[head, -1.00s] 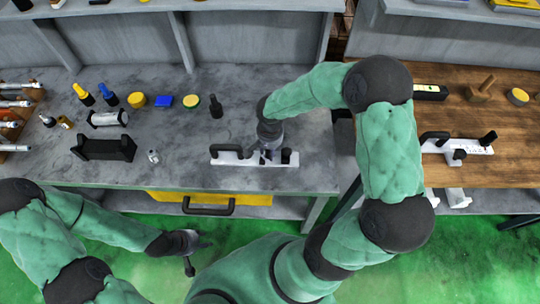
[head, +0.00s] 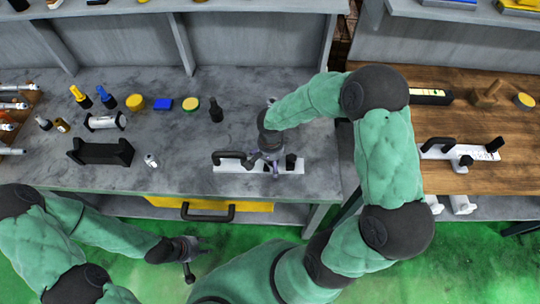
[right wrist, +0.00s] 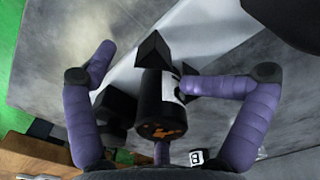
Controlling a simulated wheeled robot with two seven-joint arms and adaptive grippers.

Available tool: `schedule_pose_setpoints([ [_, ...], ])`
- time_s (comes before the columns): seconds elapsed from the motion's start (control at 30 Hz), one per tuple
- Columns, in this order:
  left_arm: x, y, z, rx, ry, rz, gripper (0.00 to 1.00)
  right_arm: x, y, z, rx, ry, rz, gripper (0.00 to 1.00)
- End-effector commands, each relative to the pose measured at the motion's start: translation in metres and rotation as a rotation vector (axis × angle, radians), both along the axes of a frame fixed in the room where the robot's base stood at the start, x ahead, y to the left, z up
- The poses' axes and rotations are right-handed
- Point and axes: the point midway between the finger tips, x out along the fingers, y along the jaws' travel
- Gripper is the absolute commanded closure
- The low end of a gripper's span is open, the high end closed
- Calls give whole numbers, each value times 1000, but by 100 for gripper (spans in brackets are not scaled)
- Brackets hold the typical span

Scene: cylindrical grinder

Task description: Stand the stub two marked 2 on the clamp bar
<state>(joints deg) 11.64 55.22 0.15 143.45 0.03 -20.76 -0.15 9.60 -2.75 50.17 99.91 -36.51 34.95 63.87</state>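The white clamp bar (head: 232,166) lies near the front edge of the grey bench, with a black arched handle at its left. My right gripper (head: 265,163) is low over its middle.
A dark cradle (head: 100,152) and a small metal part (head: 151,160) are left of the bar. Bottles, discs and a blue block stand behind. Another white bar (head: 480,153) lies on the wooden bench at right.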

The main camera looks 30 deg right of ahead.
Motion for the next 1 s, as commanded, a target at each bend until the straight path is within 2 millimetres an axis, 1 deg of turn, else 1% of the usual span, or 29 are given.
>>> schedule_pose_setpoints([
  [0.03,1,0,-1,0,-2,0,60,-6,2,-6,3,15,2,38],
  [0.43,0,0,2,0,-1,-1,60,-1,1,2,2,2,1,38],
  [0.57,0,0,8,0,-1,-1,60,0,1,8,2,-1,1,38],
  [0.67,0,0,17,0,-1,-1,60,1,1,17,2,-2,1,38],
  [0.7,0,0,21,0,-1,-1,60,1,1,20,2,-2,1,38],
  [0.77,1,0,23,0,-1,-1,60,3,0,33,1,-8,0,38],
  [1.0,1,0,37,0,-1,-1,60,2,1,84,1,-6,2,38],
])
